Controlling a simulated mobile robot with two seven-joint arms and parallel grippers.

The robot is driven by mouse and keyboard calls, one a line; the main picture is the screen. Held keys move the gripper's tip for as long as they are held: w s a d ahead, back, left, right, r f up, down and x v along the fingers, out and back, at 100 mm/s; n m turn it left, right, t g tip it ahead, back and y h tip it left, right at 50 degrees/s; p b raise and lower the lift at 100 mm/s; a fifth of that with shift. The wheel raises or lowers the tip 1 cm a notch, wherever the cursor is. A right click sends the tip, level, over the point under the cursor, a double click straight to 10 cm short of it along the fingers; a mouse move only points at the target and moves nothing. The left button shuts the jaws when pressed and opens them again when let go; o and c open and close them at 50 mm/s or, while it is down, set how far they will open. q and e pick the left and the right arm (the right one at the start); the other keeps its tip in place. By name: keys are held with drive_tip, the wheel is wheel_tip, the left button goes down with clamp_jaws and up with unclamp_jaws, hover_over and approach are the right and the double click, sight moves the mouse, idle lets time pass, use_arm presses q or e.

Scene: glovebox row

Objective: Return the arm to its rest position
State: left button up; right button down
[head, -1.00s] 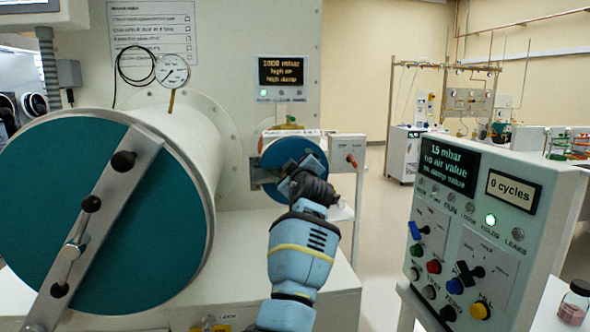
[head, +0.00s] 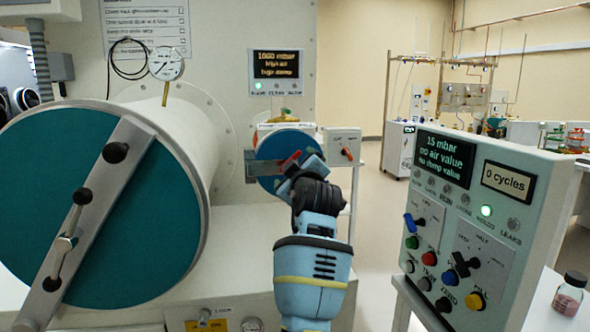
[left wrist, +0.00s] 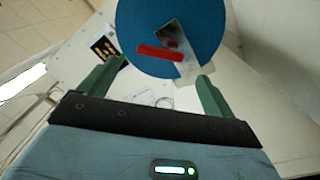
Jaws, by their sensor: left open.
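My left arm enters from the bottom of the head view, and its gripper (head: 302,168) is in front of the small blue round door (head: 268,178). In the left wrist view the gripper (left wrist: 163,74) has its two green fingers spread wide with nothing between them. The blue door (left wrist: 190,20) lies beyond the fingertips, with a red handle (left wrist: 167,54) on a metal bar (left wrist: 186,50). The handle appears apart from both fingers. In the head view the wrist hides part of the door. My right gripper is not seen.
A large teal round door (head: 60,200) with a diagonal metal bar stands at the left. A control panel (head: 545,220) with knobs stands at the right, with a small capped jar (head: 568,297) beside it. Open floor (head: 385,225) lies between the equipment and the panel.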

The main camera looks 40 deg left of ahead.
use_arm(q)
drive_tip(key=shift+f, duration=0.1)
idle(0.7)
